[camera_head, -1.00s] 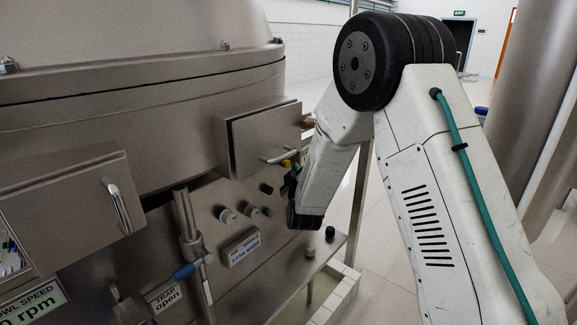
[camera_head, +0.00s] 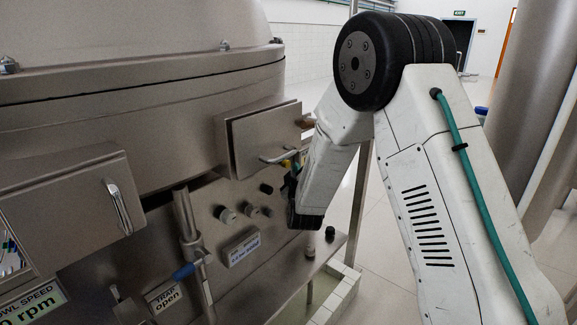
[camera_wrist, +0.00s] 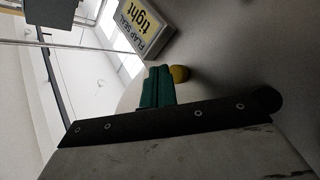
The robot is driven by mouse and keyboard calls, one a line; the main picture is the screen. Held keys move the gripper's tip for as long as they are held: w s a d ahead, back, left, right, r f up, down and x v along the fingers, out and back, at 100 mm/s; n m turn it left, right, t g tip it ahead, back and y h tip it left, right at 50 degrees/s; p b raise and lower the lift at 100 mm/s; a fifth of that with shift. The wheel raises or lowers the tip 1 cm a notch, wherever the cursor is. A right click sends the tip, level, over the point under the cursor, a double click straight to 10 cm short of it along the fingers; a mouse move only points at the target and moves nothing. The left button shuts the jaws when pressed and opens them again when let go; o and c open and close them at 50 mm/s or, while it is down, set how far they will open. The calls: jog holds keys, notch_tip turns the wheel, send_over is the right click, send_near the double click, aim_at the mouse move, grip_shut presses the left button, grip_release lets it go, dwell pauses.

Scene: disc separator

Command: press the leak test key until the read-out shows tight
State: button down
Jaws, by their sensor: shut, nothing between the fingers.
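The read-out plate (camera_wrist: 145,24), labelled FLAP SEAL, shows the word "tight" in the wrist view. A round yellow key (camera_wrist: 180,73) stands beside it on the grey machine wall; I take it for the leak test key. My gripper (camera_wrist: 158,72) has its green fingers shut and empty, with their tips right beside the yellow key. I cannot tell whether they touch it or whether it is pushed in. In the head view my gripper (camera_head: 296,170) is at the machine's right side, partly hidden by my forearm, and the read-out is not visible.
Several knobs and a label plate (camera_head: 241,249) are on the panel below. A blue-handled pipe (camera_head: 188,225), labelled TRAP open, stands left.

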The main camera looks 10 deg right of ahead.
dwell(0.7)
jog(key=shift+w+a, duration=0.25)
jog(key=shift+w, duration=0.1)
jog(key=shift+w+a, duration=0.25)
jog(key=shift+w, duration=0.1)
dwell(0.6)
jog(key=shift+s+d, duration=0.1)
dwell(0.3)
jog(key=shift+s+d, duration=0.4)
jog(key=shift+s, duration=0.2)
jog(key=s+d, duration=0.1)
jog(key=s, duration=0.1)
jog(key=s+d, duration=0.2)
dwell(0.3)
